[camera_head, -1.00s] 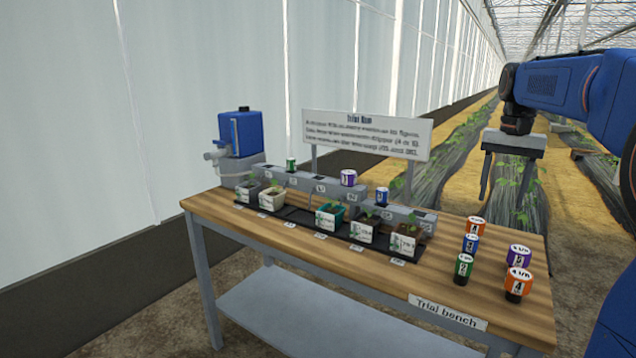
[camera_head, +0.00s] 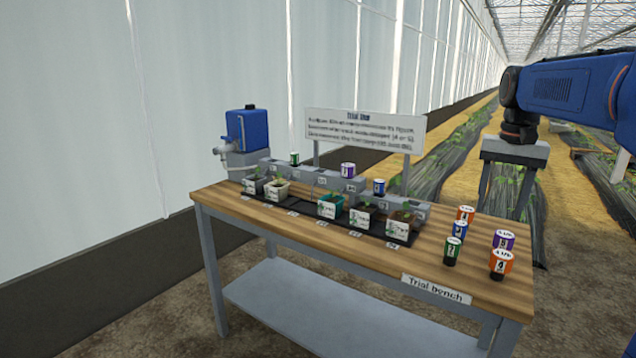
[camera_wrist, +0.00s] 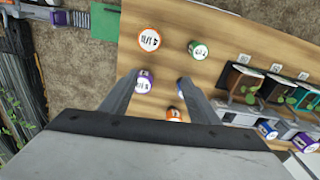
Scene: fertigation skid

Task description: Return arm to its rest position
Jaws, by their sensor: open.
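My gripper (camera_head: 502,190) is at the right in the head view, at the end of my blue arm. Its two fingers point down past the bench's right end, apart and with nothing between them. In the wrist view the open fingers (camera_wrist: 160,92) show above the wooden bench top (camera_wrist: 225,45). Beyond and between them I see a purple-labelled cap (camera_wrist: 143,82), an orange-labelled cap (camera_wrist: 149,40) and a green-labelled cap (camera_wrist: 198,50). A blue-labelled cap (camera_wrist: 181,86) is partly hidden by the right finger. None of these is held.
The trial bench (camera_head: 330,245) carries several pots in a black tray, a grey manifold (camera_head: 330,180) with three caps on it, a blue pump (camera_head: 243,130) and a sign board (camera_head: 365,132). Several loose caps stand at its right end. Crop rows lie behind.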

